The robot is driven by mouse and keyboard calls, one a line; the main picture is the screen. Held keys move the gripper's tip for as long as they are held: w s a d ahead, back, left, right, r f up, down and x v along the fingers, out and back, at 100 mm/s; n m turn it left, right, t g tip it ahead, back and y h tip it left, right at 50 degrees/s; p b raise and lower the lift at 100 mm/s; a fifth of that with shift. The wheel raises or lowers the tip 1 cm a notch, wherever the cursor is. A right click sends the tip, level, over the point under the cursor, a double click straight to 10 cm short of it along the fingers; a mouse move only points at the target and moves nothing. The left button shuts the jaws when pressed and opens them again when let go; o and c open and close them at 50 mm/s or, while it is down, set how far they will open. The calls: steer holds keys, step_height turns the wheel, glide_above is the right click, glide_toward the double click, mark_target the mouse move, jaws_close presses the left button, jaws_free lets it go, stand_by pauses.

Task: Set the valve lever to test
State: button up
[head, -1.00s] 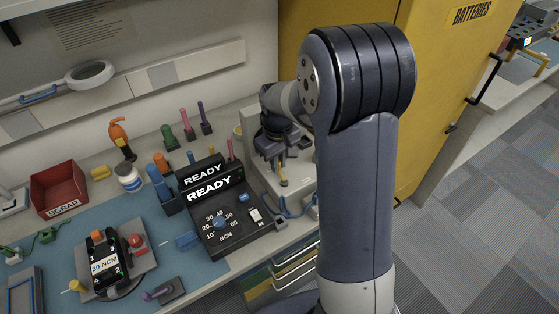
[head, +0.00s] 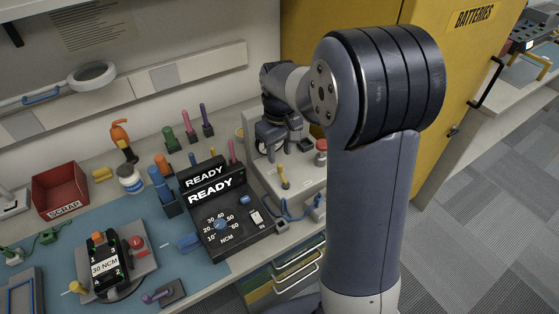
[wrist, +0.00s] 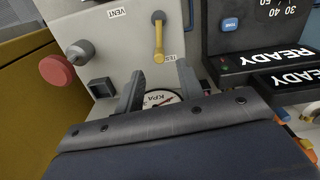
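The valve lever (wrist: 159,42) is yellow and stands on a light grey panel (wrist: 200,30). In the wrist view its handle runs from a dark pivot down toward my gripper (wrist: 159,88). Its free end lies beside the partly hidden TEST label (wrist: 170,58); the VENT label (wrist: 116,13) is to the left of the pivot. My gripper is open and empty, its fingers apart below the lever's end and not touching it. The lever (head: 284,178) also shows in the head view, in front of my gripper (head: 277,152).
A round KPA gauge (wrist: 160,98) lies between my fingers, partly hidden. A red knob (wrist: 57,70) is on the panel's left in the wrist view. The black READY unit (head: 222,215) stands beside the panel. A yellow cabinet (head: 440,100) rises behind my arm.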

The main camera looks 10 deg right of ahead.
mark_target(280, 165)
step_height(280, 165, up, 5)
steer(key=shift+r, duration=0.2)
stand_by(0.3)
step_height(280, 165, down, 11)
steer(key=shift+r, duration=0.1)
steer(key=shift+d+m, duration=0.25)
steer(key=shift+m, duration=0.4)
steer(key=shift+d+m, duration=0.25)
steer(key=shift+m, duration=0.4)
steer(key=shift+a, duration=0.1)
